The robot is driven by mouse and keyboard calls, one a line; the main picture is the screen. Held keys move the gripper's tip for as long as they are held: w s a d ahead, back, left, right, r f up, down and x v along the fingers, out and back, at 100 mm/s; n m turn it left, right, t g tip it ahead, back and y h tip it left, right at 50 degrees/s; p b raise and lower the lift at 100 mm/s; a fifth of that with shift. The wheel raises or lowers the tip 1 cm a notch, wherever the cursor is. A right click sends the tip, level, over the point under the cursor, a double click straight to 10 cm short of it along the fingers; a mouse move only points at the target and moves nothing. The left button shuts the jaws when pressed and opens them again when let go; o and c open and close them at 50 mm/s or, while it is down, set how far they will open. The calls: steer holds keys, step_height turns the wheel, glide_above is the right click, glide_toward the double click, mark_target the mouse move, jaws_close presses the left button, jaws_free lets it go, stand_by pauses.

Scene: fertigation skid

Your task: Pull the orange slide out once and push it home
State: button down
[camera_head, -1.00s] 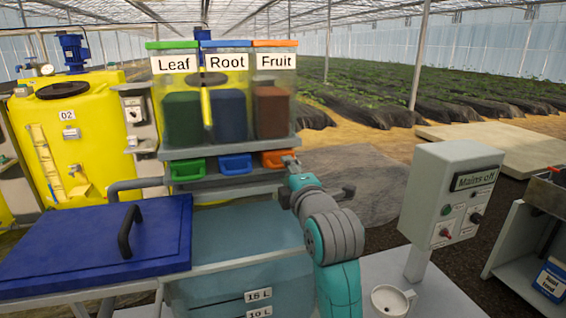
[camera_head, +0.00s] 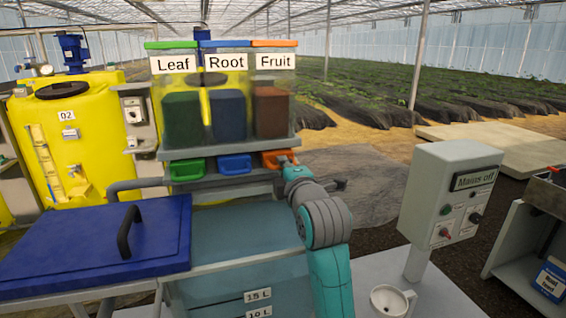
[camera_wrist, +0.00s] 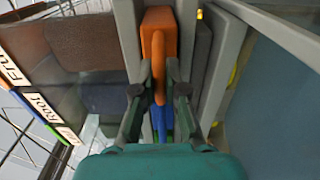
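The orange slide (camera_head: 278,158) sits under the Fruit hopper (camera_head: 272,105), at the right end of a row with a green slide (camera_head: 187,169) and a blue slide (camera_head: 234,164). Its front looks about in line with theirs. My gripper (camera_head: 291,162) is at the slide's front right. In the wrist view my gripper (camera_wrist: 158,66) has its fingers drawn in on both sides of the orange handle (camera_wrist: 158,85) and looks shut on it. The contact at the fingertips is hard to make out. The orange body (camera_wrist: 159,28) shows beyond the fingers.
A teal see-through tank (camera_head: 240,265) stands below the slides, with a blue lid (camera_head: 95,240) at left.

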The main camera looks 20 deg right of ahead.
stand_by(0.3)
steer(key=s, duration=0.6)
steer(key=shift+s, duration=0.4)
stand_by(0.4)
steer(key=shift+w, duration=3.25)
steer(key=c, duration=1)
jaws_free()
steer(key=shift+w, duration=0.1)
steer(key=shift+c, duration=0.2)
